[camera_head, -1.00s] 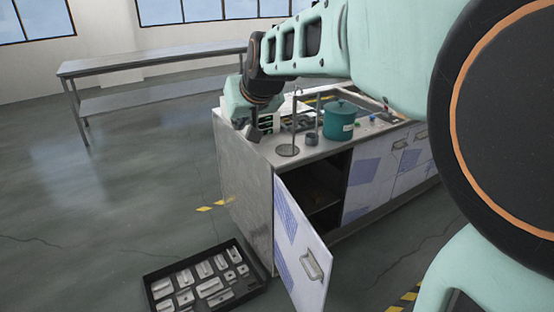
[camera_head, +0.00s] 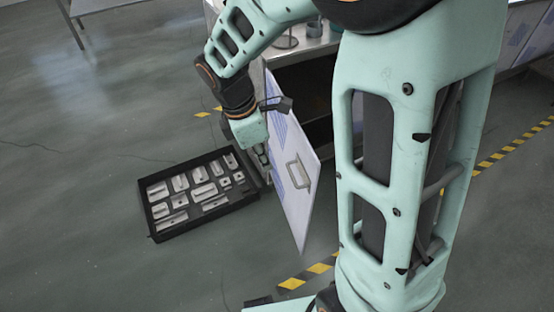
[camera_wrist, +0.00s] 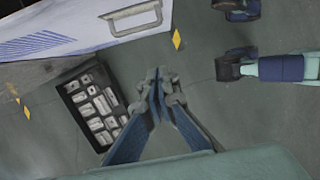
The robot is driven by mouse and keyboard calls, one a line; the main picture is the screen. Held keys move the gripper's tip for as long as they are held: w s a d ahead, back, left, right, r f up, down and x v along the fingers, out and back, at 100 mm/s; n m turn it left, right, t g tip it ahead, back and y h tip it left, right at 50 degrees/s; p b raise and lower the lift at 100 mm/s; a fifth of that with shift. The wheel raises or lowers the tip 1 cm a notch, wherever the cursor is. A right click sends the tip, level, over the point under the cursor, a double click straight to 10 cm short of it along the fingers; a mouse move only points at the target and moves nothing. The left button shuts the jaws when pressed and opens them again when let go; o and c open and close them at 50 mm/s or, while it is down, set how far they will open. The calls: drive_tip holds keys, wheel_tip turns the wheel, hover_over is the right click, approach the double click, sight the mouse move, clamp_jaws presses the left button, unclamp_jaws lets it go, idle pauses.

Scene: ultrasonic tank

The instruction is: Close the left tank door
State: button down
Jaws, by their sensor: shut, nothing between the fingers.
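The left tank door (camera_head: 292,190) stands open, swung out from the cabinet. It is a pale panel with blue patches and a metal handle (camera_head: 299,172) near its free edge. The dark cabinet opening (camera_head: 305,90) shows behind it. My gripper (camera_head: 262,158) points down beside the left edge of the door in the head view, partly overlapping it; whether it touches cannot be told. In the wrist view my gripper (camera_wrist: 158,82) has its fingertips together and empty. The door (camera_wrist: 75,30) and its handle (camera_wrist: 133,18) lie at the top, apart from the fingertips.
A black tray (camera_head: 152,217) of several metal parts lies on the floor left of the door, and also shows in the wrist view (camera_wrist: 87,68). Yellow-black floor tape (camera_head: 310,272) runs past the door's front. The floor left of the tray is open.

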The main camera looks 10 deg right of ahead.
drive_tip(key=d+f+b, duration=0.3)
drive_tip(key=d+f, duration=0.3)
drive_tip(key=f, duration=0.4)
drive_tip(key=shift+w, duration=0.45)
